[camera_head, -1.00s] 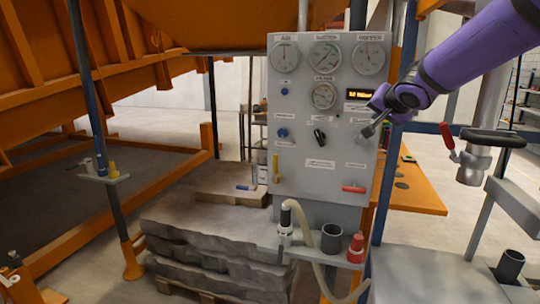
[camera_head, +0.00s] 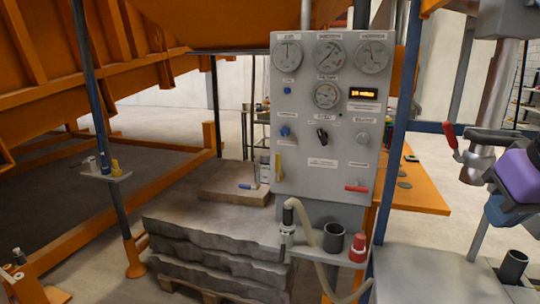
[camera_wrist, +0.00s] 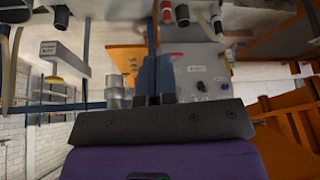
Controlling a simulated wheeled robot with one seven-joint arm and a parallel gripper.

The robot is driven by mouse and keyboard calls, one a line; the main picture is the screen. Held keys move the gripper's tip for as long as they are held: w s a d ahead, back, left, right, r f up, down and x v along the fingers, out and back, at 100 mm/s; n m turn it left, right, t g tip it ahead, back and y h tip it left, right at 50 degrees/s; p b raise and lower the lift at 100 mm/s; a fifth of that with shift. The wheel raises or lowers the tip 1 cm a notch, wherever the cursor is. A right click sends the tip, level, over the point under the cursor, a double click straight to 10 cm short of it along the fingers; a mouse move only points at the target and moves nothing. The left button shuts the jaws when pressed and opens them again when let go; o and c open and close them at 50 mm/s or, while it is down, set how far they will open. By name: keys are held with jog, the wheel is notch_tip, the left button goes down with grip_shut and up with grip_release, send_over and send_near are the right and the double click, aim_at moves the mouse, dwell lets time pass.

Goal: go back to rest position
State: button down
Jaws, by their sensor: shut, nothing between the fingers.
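My gripper (camera_wrist: 155,78) shows in the wrist view with its two dark fingers together and nothing between them. In the head view only part of my purple arm shows at the right edge, and the fingertips cannot be made out there. The grey control panel (camera_head: 325,222) stands in the middle of the head view, with gauges, knobs, a lit display (camera_head: 363,94) and a red handle (camera_head: 356,188). My arm is well to the right of the panel, apart from it. The panel also shows in the wrist view (camera_wrist: 205,85), seemingly upside down.
A blue post (camera_head: 392,140) stands between the panel and my arm. A pipe with a red-levered valve (camera_head: 478,165) is close to my arm. A small shelf below the panel holds a hose, a dark cup (camera_head: 333,237) and a red part (camera_head: 357,247). Stone slabs (camera_head: 215,235) lie left.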

jog(key=shift+s+a+f, duration=0.15)
jog(key=shift+s+f, duration=0.1)
jog(key=shift+s, duration=0.3)
jog(key=shift+w+r, duration=0.1)
jog(key=shift+w, duration=0.05)
